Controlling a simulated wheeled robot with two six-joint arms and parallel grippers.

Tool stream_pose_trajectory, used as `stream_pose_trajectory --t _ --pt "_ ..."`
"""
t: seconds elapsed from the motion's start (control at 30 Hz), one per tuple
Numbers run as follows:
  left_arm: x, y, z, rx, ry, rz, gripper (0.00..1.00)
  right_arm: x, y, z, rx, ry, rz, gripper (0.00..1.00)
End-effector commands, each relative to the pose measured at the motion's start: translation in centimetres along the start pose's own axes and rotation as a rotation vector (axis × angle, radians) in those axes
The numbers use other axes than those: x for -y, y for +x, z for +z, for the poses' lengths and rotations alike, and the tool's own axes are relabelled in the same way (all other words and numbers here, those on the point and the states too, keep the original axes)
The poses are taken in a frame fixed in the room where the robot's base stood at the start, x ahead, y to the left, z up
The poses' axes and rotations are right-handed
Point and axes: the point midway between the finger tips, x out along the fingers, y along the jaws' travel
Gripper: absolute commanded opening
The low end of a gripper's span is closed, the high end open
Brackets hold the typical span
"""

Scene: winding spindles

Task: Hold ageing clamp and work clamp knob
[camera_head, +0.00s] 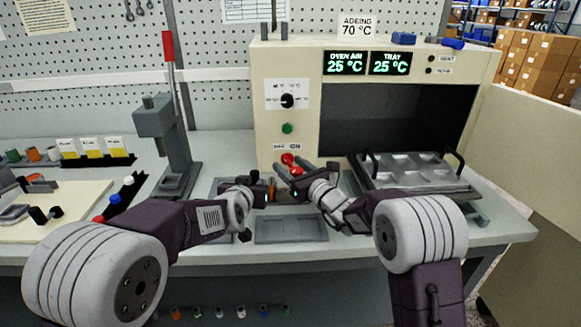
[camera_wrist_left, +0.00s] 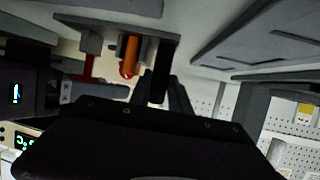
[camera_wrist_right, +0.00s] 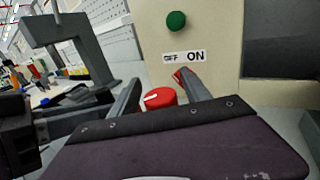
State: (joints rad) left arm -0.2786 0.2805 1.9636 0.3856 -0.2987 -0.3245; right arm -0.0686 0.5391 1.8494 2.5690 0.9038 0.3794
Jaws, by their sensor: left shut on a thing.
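The ageing clamp is a small grey fixture with an orange cylinder (camera_head: 272,189) and a red knob (camera_head: 287,159), low in front of the oven. My left gripper (camera_head: 266,190) is shut on a dark part of it; in the left wrist view the clamp's grey body (camera_wrist_left: 118,40) hangs beyond the fingers, which partly hide what they hold. My right gripper (camera_head: 290,175) is open above the clamp. In the right wrist view the red knob with a white mark (camera_wrist_right: 160,98) shows between its spread fingers, with gaps at the sides; contact cannot be told.
The cream oven (camera_head: 275,70) stands behind, its door open at right, with a green button (camera_head: 287,128). A handled metal tray (camera_head: 415,190) sits at its mouth. A grey flat tray (camera_head: 291,230) lies in front. A grey press (camera_head: 160,125) stands left.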

Motion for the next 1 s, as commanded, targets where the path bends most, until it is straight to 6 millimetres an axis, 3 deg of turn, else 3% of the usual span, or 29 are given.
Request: stream_pose_trajectory --t 0.17,0.4,0.6,0.73,1.0 --pt "0.0 0.0 0.0 0.000 -0.001 0.000 0.00 0.1 -1.0 0.0 0.000 0.000 -0.002 0.56" --pt "0.0 0.0 0.0 0.000 -0.001 0.000 0.00 0.1 -7.0 0.0 -0.001 0.000 -0.004 0.56" --pt "0.0 0.0 0.0 0.000 -0.001 0.000 0.00 0.1 -10.9 0.0 0.000 -0.001 -0.003 0.56" --pt "0.0 0.0 0.0 0.000 -0.001 0.000 0.00 0.0 -11.9 0.0 0.000 0.000 -0.001 0.56" --pt "0.0 0.0 0.0 0.000 0.000 0.000 0.00 0.0 -12.0 0.0 0.000 0.000 0.000 0.56"
